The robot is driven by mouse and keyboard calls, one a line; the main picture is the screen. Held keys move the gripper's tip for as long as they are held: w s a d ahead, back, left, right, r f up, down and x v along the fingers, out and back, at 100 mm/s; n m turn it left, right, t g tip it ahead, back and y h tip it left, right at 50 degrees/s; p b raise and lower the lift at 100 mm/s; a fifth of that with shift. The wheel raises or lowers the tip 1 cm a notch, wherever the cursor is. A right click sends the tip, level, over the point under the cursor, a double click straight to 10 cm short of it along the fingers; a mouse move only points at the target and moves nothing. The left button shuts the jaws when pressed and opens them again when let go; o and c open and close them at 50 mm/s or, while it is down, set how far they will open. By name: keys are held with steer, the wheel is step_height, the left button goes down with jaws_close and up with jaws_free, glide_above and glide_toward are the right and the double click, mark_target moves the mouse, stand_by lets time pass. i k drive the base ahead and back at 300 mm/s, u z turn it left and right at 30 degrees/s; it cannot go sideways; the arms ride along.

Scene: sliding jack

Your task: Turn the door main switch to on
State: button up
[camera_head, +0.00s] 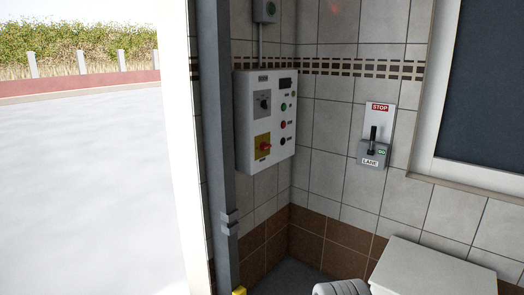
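A white control box (242,125) is fixed to the tiled wall left of the corner. Low on its front is a red rotary switch (265,146) on a yellow plate (258,154), which looks like the main switch. Its label is too small to read, and I cannot tell whether it stands at on or off. Above it is a dark selector knob (263,102) on a grey plate.
A grey post (217,130) stands just left of the box. A lever unit (374,150) marked STOP and LANE hangs on the right wall. A pale box-like surface (430,268) is at lower right. Another small grey box (266,11) is above the panel. Open pavement lies left.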

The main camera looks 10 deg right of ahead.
mark_target(264, 145)
steer(key=z, duration=0.1)
steer(key=i, duration=1.4)
steer(key=u, duration=0.55)
